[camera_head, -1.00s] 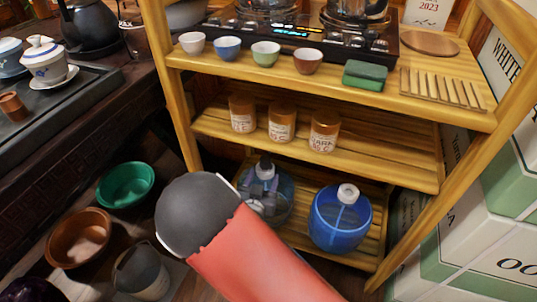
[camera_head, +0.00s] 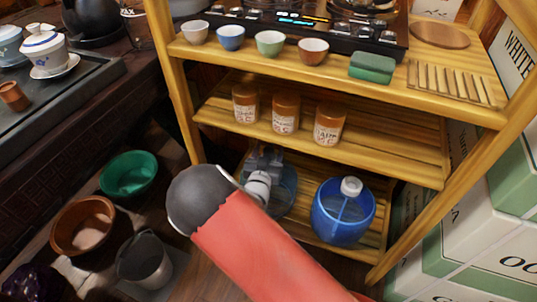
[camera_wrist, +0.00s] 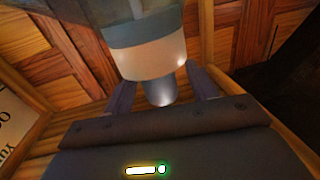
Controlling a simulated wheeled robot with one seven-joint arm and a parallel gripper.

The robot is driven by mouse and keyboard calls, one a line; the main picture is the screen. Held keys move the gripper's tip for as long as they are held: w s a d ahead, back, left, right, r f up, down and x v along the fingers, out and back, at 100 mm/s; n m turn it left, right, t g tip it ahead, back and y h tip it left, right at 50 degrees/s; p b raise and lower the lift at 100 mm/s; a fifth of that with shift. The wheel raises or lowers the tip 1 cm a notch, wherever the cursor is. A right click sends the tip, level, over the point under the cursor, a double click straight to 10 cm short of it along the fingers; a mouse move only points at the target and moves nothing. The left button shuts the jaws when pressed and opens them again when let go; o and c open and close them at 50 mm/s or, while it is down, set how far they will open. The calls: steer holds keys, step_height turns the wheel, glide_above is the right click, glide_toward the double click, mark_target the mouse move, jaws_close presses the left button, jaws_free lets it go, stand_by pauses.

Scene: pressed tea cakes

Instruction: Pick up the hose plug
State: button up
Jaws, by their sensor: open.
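In the wrist view, a grey cylindrical piece, which looks like the hose plug (camera_wrist: 160,90), stands out of a white collar (camera_wrist: 152,58) on a grey-blue body. My gripper (camera_wrist: 163,98) is open, with one dark finger on each side of the plug and small gaps showing. In the head view, the clear bluish jug (camera_head: 285,190) stands on the bottom shelf. My gripper (camera_head: 264,160) is over its top, and my arm hides much of the jug. The plug cannot be made out there.
A blue jug (camera_head: 338,218) stands to the right on the bottom shelf. Several jars stand on the middle shelf (camera_head: 400,160) above. Wooden posts frame the rack. A green basin (camera_head: 128,174), a brown basin (camera_head: 83,226) and a grey bucket (camera_head: 145,262) are at left.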

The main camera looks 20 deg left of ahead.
steer(key=c, duration=1.1)
steer(key=shift+o, duration=0.2)
